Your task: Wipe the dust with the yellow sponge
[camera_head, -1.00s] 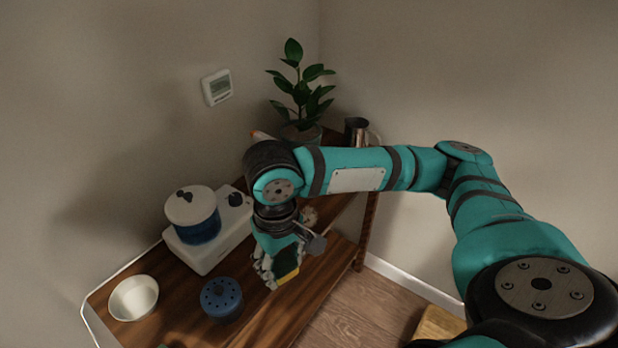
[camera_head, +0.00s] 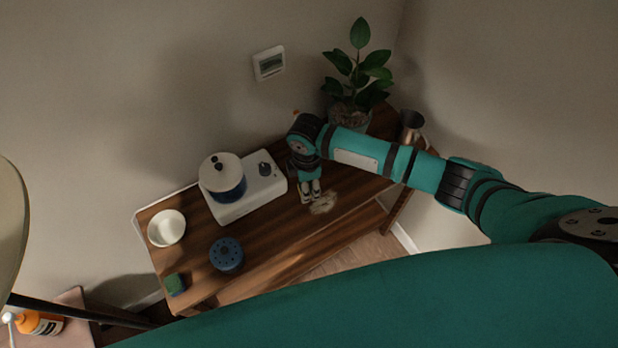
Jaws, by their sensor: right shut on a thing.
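My right gripper (camera_head: 311,196) reaches down to the wooden table (camera_head: 270,255), beside the white appliance. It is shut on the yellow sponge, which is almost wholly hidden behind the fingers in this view. A pale, greyish dust patch (camera_head: 324,203) lies on the table just right of the fingertips, close to them or touching; I cannot tell which. My left gripper is not in view.
A white appliance (camera_head: 262,188) with a blue-and-white pot (camera_head: 223,177), a white bowl (camera_head: 166,228), a blue perforated container (camera_head: 226,254) and a green-blue block (camera_head: 175,284) stand left. A potted plant (camera_head: 357,75) and metal pitcher (camera_head: 411,125) stand at the back right.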

